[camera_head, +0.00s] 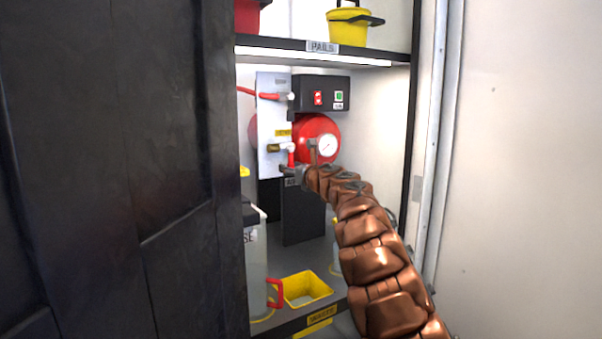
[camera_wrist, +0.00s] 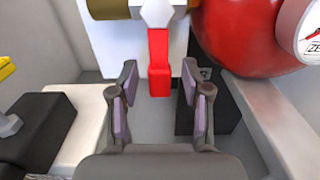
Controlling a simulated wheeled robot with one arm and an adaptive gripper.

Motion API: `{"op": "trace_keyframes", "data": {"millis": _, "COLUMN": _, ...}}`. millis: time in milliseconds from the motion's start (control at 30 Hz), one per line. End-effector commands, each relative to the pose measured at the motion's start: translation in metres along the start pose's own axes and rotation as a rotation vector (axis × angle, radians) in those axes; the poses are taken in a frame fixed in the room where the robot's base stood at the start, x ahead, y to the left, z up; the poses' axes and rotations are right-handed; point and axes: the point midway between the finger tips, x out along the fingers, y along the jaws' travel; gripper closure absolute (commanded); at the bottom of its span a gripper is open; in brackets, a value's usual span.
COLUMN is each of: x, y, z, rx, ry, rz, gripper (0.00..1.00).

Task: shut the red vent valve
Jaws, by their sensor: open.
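The red vent valve shows as a red lever hanging straight down from a white fitting; in the wrist view the red lever (camera_wrist: 159,64) lies between and just beyond the fingertips of my open gripper (camera_wrist: 160,80). In the head view the red lever (camera_head: 291,158) hangs below the white fitting on a pale panel (camera_head: 268,130). My gripper (camera_head: 287,170) is at its lower end there, at the end of my brown arm. The wrist view shows clear gaps between the lever and both fingers. Whether the lever's tip has entered between the pads is hard to tell.
A red round tank (camera_head: 318,128) with a white gauge (camera_head: 328,146) stands right of the valve. A black switch box (camera_head: 322,92) is above. A dark door (camera_head: 110,160) covers the left. A yellow bin (camera_head: 306,288) and a shelf (camera_head: 380,52) are below and above.

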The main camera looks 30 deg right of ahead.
Motion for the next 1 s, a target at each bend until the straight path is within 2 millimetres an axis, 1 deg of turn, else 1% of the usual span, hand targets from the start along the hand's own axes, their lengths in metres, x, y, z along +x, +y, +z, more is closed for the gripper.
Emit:
{"op": "trace_keyframes", "data": {"millis": 567, "x": -0.041, "y": 0.000, "z": -0.001, "rx": -0.003, "ry": 0.005, "rz": -0.002, "gripper": 0.52}}
{"op": "trace_keyframes", "data": {"millis": 1000, "x": -0.083, "y": -0.001, "z": 0.000, "rx": -0.004, "ry": 0.001, "rz": -0.005, "gripper": 0.52}}
